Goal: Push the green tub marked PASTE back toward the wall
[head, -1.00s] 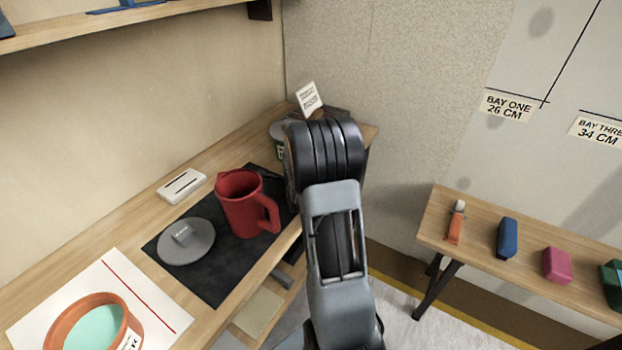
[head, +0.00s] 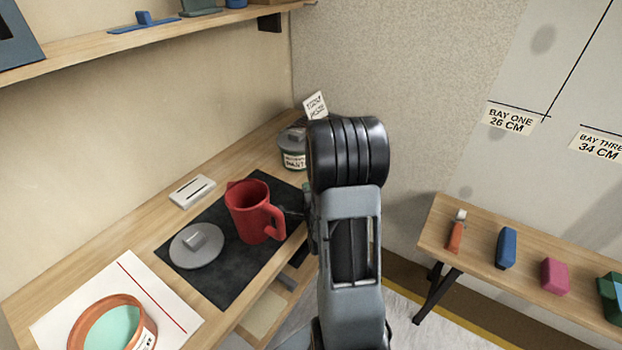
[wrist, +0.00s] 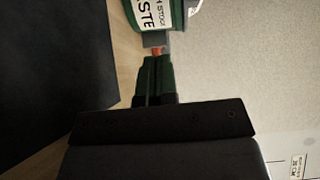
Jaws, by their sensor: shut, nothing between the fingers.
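The green tub (head: 293,160) with a white label and grey lid stands near the back end of the bench, close to the corner. In the wrist view the tub (wrist: 165,14) shows at the top, its label partly cut off but ending in "STE". My gripper (wrist: 157,52) is shut and empty, its fingertips pointing at the tub's lower side. The tips are at or very near the tub; I cannot tell if they touch. In the head view my arm hides most of the gripper.
A red jug (head: 250,212) and a grey lid (head: 197,245) sit on a black mat (head: 229,285). A terracotta tub (head: 110,325) stands on white paper at the front left. A small card (head: 314,105) stands behind the green tub. A side bench (head: 480,263) holds several coloured items.

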